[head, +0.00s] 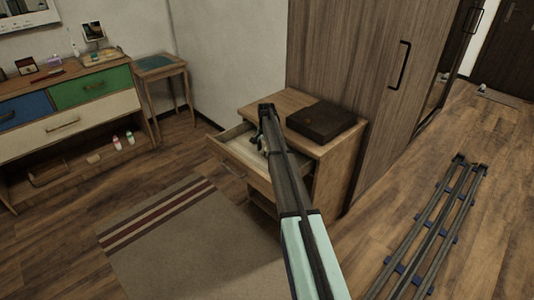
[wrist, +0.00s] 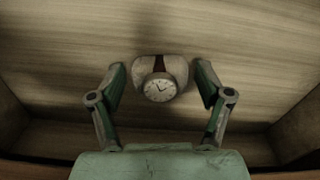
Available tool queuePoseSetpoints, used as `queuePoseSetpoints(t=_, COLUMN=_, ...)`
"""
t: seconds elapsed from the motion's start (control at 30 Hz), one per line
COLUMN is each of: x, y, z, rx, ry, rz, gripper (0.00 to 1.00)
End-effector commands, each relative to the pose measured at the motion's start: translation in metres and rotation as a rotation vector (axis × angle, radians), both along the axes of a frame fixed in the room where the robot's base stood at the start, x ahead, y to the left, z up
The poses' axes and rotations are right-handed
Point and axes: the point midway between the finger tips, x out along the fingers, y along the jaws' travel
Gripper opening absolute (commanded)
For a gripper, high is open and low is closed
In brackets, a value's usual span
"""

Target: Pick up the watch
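In the wrist view the watch (wrist: 160,88) has a round white face with dark hands and a pale rim. Above it is a rounded pale part with a dark red stripe, perhaps a strap or a cushion. It lies on the wooden floor of a drawer (wrist: 55,80). My gripper (wrist: 160,76) is open, with one finger on each side of the watch and a gap on both sides. In the head view my gripper (head: 262,143) is over the open drawer (head: 232,152) of a small wooden cabinet; the watch cannot be made out there.
A dark box (head: 322,121) sits on the cabinet top (head: 283,102), beside my arm. A tall wardrobe (head: 365,75) stands behind on the right. The drawer's walls (wrist: 296,125) enclose the space around my gripper. A rug (head: 190,250) covers floor at the front left.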

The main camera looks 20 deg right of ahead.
Motion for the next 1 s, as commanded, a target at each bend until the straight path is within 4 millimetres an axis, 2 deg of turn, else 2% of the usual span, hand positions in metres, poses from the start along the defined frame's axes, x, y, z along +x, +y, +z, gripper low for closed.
queuePoseSetpoints(t=0.03, x=0.0, y=0.0, z=0.0, rx=0.0, ry=0.0, rz=0.0, gripper=0.49)
queuePoseSetpoints(t=0.1, x=0.0, y=0.0, z=0.0, rx=0.0, ry=0.0, rz=0.0, gripper=0.24)
queuePoseSetpoints(t=0.13, x=0.0, y=0.0, z=0.0, rx=0.0, ry=0.0, rz=0.0, gripper=0.22)
queuePoseSetpoints(t=0.47, x=0.0, y=0.0, z=0.0, rx=0.0, ry=0.0, rz=0.0, gripper=0.21)
queuePoseSetpoints(t=0.67, x=0.0, y=0.0, z=0.009, rx=0.0, ry=0.0, rz=0.0, gripper=0.21)
queuePoseSetpoints(t=0.87, x=0.0, y=0.0, z=0.034, rx=0.0, ry=-0.001, rz=0.0, gripper=0.21)
queuePoseSetpoints(t=1.0, x=0.0, y=0.0, z=0.065, rx=-0.001, ry=-0.003, rz=0.0, gripper=0.21)
